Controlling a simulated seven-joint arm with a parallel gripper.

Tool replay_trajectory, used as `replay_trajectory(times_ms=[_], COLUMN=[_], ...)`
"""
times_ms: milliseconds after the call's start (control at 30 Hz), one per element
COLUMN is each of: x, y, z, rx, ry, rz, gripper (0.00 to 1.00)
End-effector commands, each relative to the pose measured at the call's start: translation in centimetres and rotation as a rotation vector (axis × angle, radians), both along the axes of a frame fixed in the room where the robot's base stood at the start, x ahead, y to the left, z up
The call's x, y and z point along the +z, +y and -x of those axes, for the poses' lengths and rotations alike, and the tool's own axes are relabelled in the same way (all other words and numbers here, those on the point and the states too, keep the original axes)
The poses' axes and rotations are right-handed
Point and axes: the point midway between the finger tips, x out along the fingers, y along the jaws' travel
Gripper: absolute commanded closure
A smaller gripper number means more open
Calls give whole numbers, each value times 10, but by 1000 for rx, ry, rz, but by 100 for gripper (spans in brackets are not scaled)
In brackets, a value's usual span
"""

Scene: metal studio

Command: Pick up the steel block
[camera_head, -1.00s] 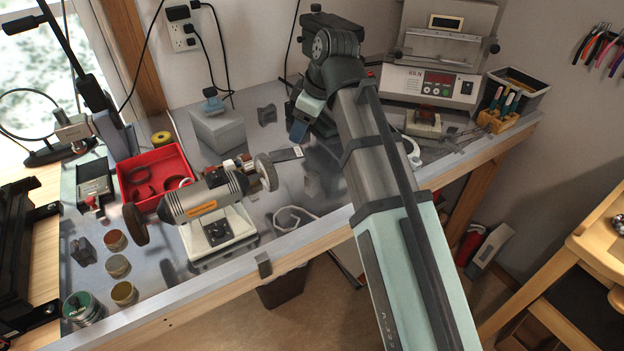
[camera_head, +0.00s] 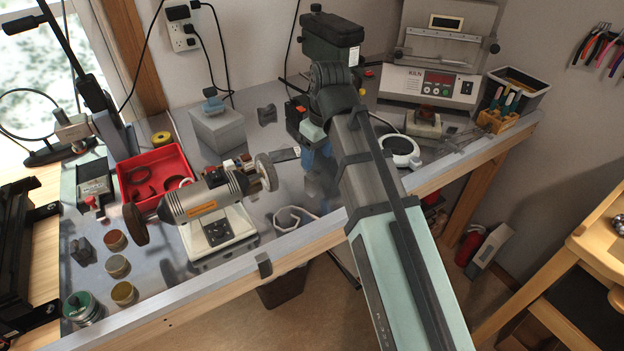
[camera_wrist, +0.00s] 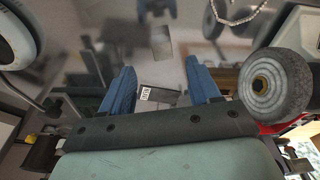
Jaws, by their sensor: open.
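A flat grey block with a white label, which looks like the steel block (camera_head: 284,155), lies on the shiny bench behind the grinder. In the wrist view the block (camera_wrist: 161,99) shows between the two blue fingers, its near part hidden by the gripper's dark edge. My gripper (camera_wrist: 160,77) is open, with a finger to each side of the block and nothing gripped. In the head view my gripper (camera_head: 317,160) points down just right of the block, partly hidden by my arm. I cannot tell whether the fingers touch the block or how high they are.
A bench grinder (camera_head: 206,201) stands close by; its wheel (camera_wrist: 275,86) is near the right finger in the wrist view. A red tray (camera_head: 155,176), a large grey box (camera_head: 217,131), a round white device (camera_head: 399,147) and a kiln (camera_head: 430,84) surround the spot. The bench mirrors things.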

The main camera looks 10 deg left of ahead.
Motion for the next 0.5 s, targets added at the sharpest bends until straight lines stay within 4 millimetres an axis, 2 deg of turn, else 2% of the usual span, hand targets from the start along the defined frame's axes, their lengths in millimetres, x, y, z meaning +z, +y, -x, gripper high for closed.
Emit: replay_trajectory(times_ms=[200,500], x=[-22,-30], y=[3,5], z=[-1,-2], rx=[1,1], ry=[0,-1], rz=[1,0], gripper=[38,38])
